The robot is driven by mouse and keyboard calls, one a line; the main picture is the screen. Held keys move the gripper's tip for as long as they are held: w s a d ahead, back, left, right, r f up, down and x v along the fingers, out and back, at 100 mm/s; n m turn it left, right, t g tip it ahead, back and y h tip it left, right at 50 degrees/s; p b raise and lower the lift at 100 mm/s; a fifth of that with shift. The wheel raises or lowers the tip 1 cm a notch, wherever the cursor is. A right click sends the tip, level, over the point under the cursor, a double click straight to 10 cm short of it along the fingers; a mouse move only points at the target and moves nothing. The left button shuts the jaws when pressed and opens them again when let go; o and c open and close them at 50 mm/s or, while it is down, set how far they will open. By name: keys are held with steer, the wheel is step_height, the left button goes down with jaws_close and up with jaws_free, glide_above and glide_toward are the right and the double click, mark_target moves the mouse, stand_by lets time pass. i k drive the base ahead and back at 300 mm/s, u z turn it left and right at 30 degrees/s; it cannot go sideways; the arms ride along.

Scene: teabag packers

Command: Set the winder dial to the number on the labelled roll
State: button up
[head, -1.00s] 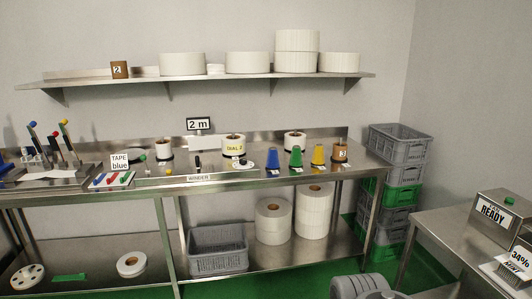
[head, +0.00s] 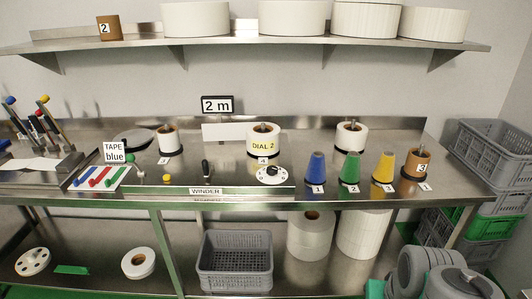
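The labelled roll (head: 263,133) is a white roll with a brown core on a spindle. It stands upright towards the back of the steel bench, and its yellow label reads "DIAL 2". A small tag reading 4 is at its base. The winder dial (head: 267,181) is a white disc with a black knob, lying just in front of the roll. Its marks are too small to read. A "WINDER" plate (head: 205,191) is on the bench's front edge, left of the dial. My gripper is not in view; grey rounded parts of my arm show at bottom right.
A black lever (head: 207,172) stands left of the dial. Blue (head: 315,170), green (head: 350,170) and yellow (head: 383,168) cones stand to its right. A "2 m" sign (head: 217,105) is behind. Grey crates (head: 490,155) are stacked at the bench's right end.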

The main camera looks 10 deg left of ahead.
mark_target(272, 171)
steer(key=u, duration=0.4)
steer(key=i, duration=0.85)
steer(key=u, duration=1.5)
steer(key=i, duration=0.7)
steer(key=u, duration=0.65)
